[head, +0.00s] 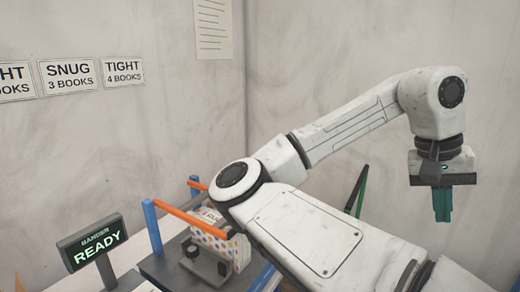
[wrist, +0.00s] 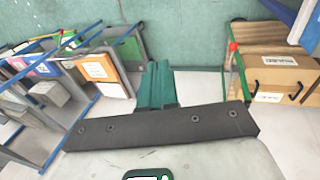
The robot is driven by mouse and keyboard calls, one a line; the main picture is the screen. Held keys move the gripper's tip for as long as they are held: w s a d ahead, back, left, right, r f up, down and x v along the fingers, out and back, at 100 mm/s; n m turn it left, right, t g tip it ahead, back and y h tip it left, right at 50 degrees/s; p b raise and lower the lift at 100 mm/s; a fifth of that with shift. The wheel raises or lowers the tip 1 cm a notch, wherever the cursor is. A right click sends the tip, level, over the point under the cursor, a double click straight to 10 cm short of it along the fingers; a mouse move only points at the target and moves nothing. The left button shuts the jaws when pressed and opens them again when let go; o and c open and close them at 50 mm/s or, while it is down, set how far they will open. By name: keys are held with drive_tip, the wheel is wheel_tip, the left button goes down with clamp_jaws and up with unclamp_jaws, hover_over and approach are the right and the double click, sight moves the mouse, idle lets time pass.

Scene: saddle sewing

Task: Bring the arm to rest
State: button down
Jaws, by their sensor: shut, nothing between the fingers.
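My gripper (head: 442,207) hangs at the end of my white arm on the right side of the head view. Its green fingers point down and are shut together with nothing between them. The shut fingers also show in the wrist view (wrist: 158,85). In the head view the gripper is in the air, apart from everything else, with the wall behind it. My arm is bent and crosses the middle of the head view, hiding part of the bench behind it.
A banding machine with orange bars (head: 196,220) and a dotted packet (head: 213,238) stands beside a sign reading READY (head: 95,250). The wrist view shows a rack of books (wrist: 100,68) at left and a cardboard box (wrist: 278,72) at right.

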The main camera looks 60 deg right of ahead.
drive_tip(key=w+d+f+n+h, duration=0.45)
drive_tip(key=w+d+h, duration=0.3)
drive_tip(key=w, duration=0.35)
drive_tip(key=w+a+f+n+t+h, duration=0.1)
drive_tip(key=w+a+f+n+t, duration=0.15)
drive_tip(key=w+f, duration=0.35)
drive_tip(key=w+a+f+n+t, duration=0.2)
drive_tip(key=w+a+f+n, duration=0.15)
drive_tip(key=w+f, duration=0.3)
drive_tip(key=a+f+n+t+y, duration=0.2)
drive_tip(key=a+f+n+y, duration=0.35)
drive_tip(key=a+f, duration=0.85)
drive_tip(key=s+a+f+n+g+y, duration=0.2)
drive_tip(key=s+a+f, duration=0.4)
drive_tip(key=a+f, duration=0.4)
drive_tip(key=a+y, duration=0.1)
drive_tip(key=a, duration=0.2)
drive_tip(key=shift+s+f, duration=0.3)
drive_tip(key=shift+s, duration=0.1)
